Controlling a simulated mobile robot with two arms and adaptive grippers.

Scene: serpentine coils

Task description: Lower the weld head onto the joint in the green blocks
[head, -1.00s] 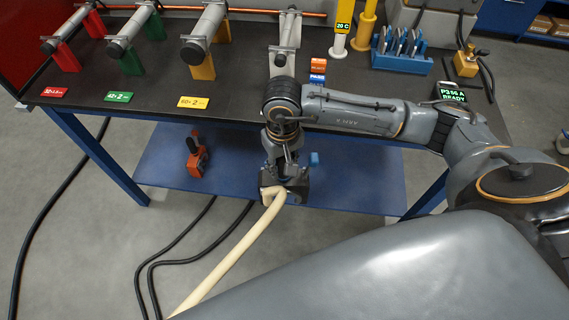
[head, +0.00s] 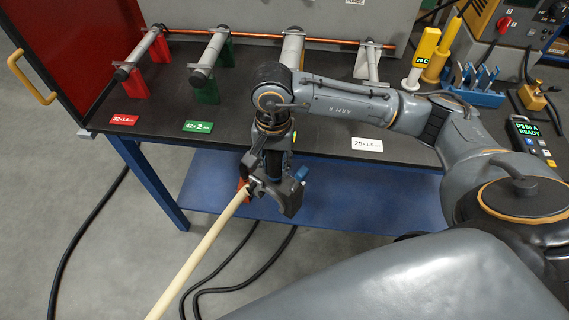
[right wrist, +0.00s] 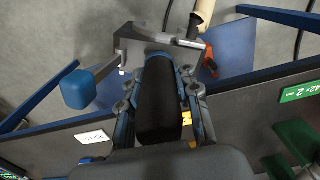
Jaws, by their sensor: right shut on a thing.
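The green blocks (head: 207,90) stand on the dark bench, with a grey tube clamp over them along a copper tube (head: 258,36). A green 42x2 label (head: 198,127) lies in front. The green blocks also show at the lower right of the right wrist view (right wrist: 296,140). My right gripper (head: 271,172) is shut on the weld head (head: 291,198), a dark grey body trailing a cream hose (head: 200,248). It hangs in front of the bench edge, below bench level and apart from the blocks. A blue knob (right wrist: 77,90) sticks out from the weld head (right wrist: 130,45).
Red blocks (head: 159,48) stand left of the green ones, beside a red panel (head: 65,45). Yellow blocks are mostly behind my arm. A blue tool rack (head: 482,90) is at right. A blue shelf (head: 350,205) lies below. An orange-red tool (right wrist: 210,62) is partly hidden.

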